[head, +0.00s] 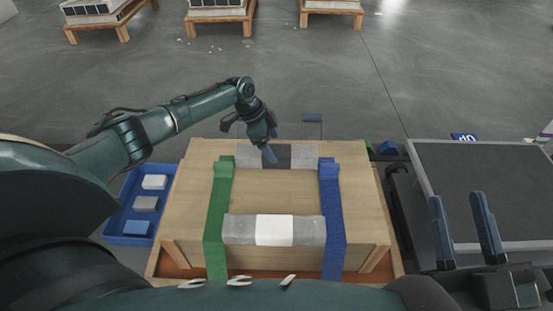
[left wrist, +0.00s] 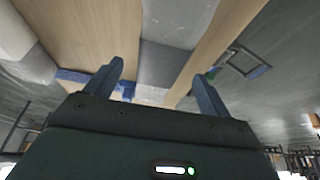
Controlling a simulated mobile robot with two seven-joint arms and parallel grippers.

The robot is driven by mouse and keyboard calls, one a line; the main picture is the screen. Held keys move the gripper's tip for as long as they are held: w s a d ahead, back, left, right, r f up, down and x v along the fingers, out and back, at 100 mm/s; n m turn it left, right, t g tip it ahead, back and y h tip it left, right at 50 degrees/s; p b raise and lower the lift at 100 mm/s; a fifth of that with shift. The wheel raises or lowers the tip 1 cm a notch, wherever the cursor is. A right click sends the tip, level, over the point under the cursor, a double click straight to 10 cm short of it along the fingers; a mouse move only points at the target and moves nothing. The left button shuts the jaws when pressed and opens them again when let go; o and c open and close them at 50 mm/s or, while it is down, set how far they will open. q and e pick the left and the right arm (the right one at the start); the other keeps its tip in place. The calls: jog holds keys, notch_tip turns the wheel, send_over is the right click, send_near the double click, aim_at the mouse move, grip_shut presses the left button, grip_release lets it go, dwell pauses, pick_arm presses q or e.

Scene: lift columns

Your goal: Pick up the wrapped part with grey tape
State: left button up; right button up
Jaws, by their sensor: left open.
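The wrapped part with grey tape (head: 297,156) lies across the far side of the wooden crate top, pale grey at its ends with a dark grey band in its middle. My left gripper (head: 268,146) points down at this part near its band and hides some of it. In the left wrist view, the dark band of the part (left wrist: 165,61) shows between the open fingers of my left gripper (left wrist: 158,68); whether they touch it I cannot tell. A second wrapped part with white tape (head: 274,230) lies along the near side. My right gripper (head: 457,197) is open and empty at right.
A green strap (head: 218,205) and a blue strap (head: 331,205) run over the crate (head: 190,195). A blue tray (head: 118,222) with small blocks stands at left. A dark-topped surface (head: 480,180) is at right. Pallets stand far back.

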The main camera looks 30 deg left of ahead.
aim_at(276, 149)
pick_arm(q)
jog(key=b+x, duration=0.1)
jog(key=x, duration=0.2)
jog(key=shift+f, duration=0.1)
jog(key=shift+d+f+b, duration=0.2)
jog(key=shift+f+b, duration=0.1)
jog(key=shift+b, duration=0.05)
jog(key=shift+w, duration=0.1)
pick_arm(e)
notch_tip(276, 149, up, 3)
jog(key=n+y, duration=0.2)
jog(key=shift+w+d+f+n+t, duration=0.1)
jog(key=shift+w+d+n+t, duration=0.05)
jog(key=shift+n+t, duration=0.2)
pick_arm(q)
jog(key=shift+c, duration=0.5)
jog(key=shift+r, duration=0.1)
jog(key=c, duration=1.4)
